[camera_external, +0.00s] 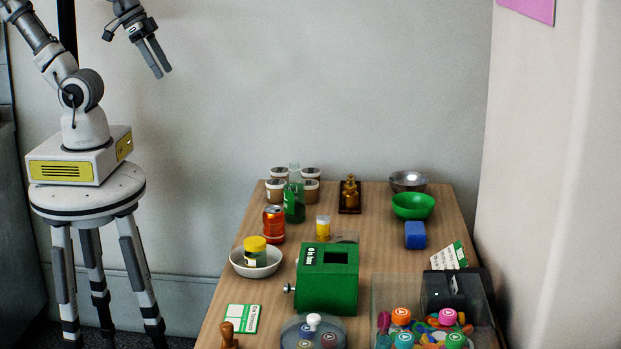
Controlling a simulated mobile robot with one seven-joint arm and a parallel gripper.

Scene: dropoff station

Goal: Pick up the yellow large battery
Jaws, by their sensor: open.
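A small upright yellow cylinder with a pale top (323,229) stands mid-table, behind the green box; it looks like the yellow large battery, but it is too small to be certain. My gripper (162,72) is raised high at the upper left, in front of the wall. Its two fingers point down and to the right. They are open, with nothing between them. It is far from the cylinder, left of the table and well above it.
A red can (273,224) and green bottle (294,203) stand left of the cylinder. The green box (327,292) is in front. A white bowl (269,271) holds a yellow-lidded jar (255,246). A blue cube (415,235) is right. A clear bin (386,292) holds colourful pieces.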

